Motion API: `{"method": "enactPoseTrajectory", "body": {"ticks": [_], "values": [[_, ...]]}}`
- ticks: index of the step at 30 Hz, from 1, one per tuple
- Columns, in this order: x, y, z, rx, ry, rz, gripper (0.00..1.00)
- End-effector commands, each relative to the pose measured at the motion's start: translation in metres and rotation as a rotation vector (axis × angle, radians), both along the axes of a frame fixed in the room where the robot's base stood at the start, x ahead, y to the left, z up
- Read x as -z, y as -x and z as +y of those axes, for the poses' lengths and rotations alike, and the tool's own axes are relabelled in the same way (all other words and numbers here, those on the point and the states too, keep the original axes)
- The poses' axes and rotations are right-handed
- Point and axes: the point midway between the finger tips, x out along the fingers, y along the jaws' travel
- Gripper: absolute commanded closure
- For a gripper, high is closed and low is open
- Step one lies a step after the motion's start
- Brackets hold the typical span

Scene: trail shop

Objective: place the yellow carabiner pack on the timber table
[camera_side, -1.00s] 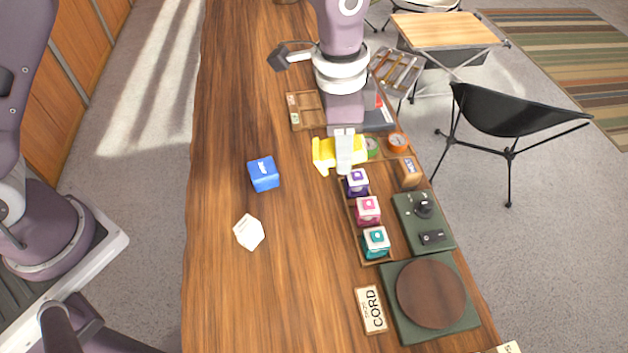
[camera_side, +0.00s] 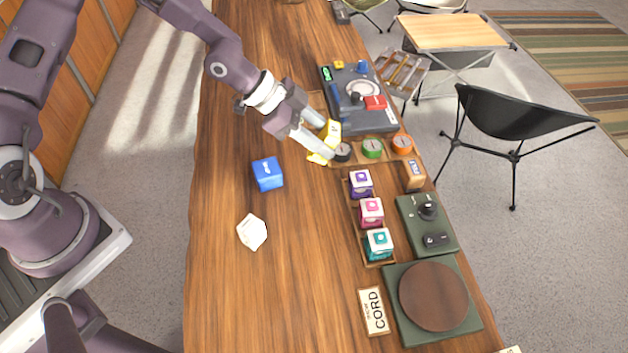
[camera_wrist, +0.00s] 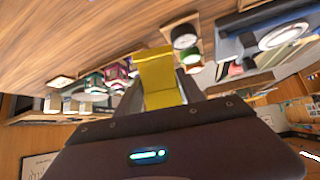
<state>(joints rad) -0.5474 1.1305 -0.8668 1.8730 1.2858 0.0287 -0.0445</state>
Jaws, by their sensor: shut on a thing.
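The yellow carabiner pack (camera_side: 331,132) is between the fingers of my gripper (camera_side: 324,138), near the back of the row of goods in the side view. The pack also shows in the wrist view (camera_wrist: 158,76), upright between the two fingers. My gripper is shut on it, and the fingers hide part of it. The timber table (camera_side: 225,265) is the long wooden top, with bare wood at its left side. The pack appears held above the table near the compasses; the exact gap cannot be told.
A blue box (camera_side: 267,174) and a white block (camera_side: 252,232) stand on the bare wood. Purple, pink and teal boxes sit in a tray (camera_side: 352,216). Black, green (camera_side: 373,148) and orange compasses are close to my gripper. A dark panel (camera_side: 362,100) stands behind.

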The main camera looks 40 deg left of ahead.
Motion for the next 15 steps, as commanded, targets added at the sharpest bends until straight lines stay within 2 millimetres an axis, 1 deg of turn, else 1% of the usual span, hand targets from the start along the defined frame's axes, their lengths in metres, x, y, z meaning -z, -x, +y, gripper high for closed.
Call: {"method": "enactPoseTrajectory", "body": {"ticks": [3, 6, 8, 11, 14, 15], "values": [[-0.001, 0.009, -0.005, 0.025, 0.027, -0.021, 1.00], [-0.004, 0.013, -0.005, 0.030, 0.050, -0.038, 1.00], [-0.005, 0.020, -0.008, 0.040, 0.075, -0.046, 1.00], [-0.013, 0.033, -0.013, 0.058, 0.129, -0.075, 1.00], [-0.027, 0.052, -0.020, 0.082, 0.193, -0.108, 1.00], [-0.034, 0.061, -0.023, 0.093, 0.220, -0.121, 1.00]]}}
